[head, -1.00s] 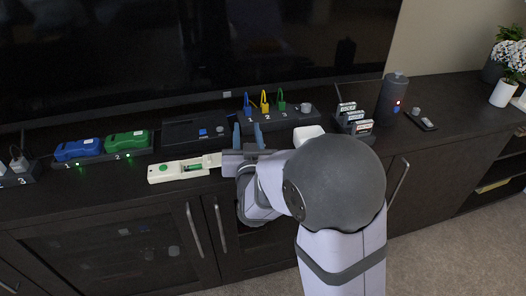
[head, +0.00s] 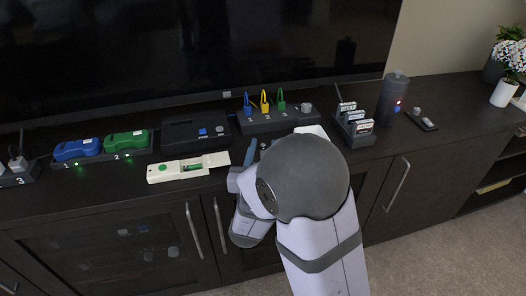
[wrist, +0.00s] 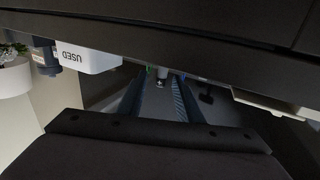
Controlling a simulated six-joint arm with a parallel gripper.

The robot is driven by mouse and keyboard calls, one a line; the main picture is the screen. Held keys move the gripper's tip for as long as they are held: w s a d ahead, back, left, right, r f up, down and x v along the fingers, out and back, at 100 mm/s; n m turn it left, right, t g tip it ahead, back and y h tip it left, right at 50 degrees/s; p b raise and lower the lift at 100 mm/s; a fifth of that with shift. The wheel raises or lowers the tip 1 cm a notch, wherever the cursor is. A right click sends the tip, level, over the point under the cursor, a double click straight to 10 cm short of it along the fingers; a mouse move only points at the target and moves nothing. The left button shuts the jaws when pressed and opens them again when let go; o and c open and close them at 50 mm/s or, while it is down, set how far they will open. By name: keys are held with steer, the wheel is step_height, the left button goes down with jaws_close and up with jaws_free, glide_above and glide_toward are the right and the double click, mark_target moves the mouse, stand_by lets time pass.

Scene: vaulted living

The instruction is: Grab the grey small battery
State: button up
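My gripper (head: 262,146) is low over the front of the dark sideboard, largely hidden by my arm in the head view. In the wrist view its two blue-grey fingers (wrist: 160,88) stand apart with a gap between them. A small light grey cylinder with a dark end, which looks like the grey small battery (wrist: 162,73), shows near the fingertips in line with that gap. I cannot tell whether it is between the fingers or just beyond them. No finger is seen closed on it.
A white bin marked USED (wrist: 88,58) is left of the fingers in the wrist view. Behind stands a dark box with coloured cables (head: 276,121); a battery rack (head: 356,127) is at right.

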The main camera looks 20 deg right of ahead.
steer(key=shift+b+x, duration=0.3)
steer(key=shift+x, duration=2.35)
steer(key=shift+r, duration=0.15)
steer(key=shift+c, duration=0.6)
jaws_close()
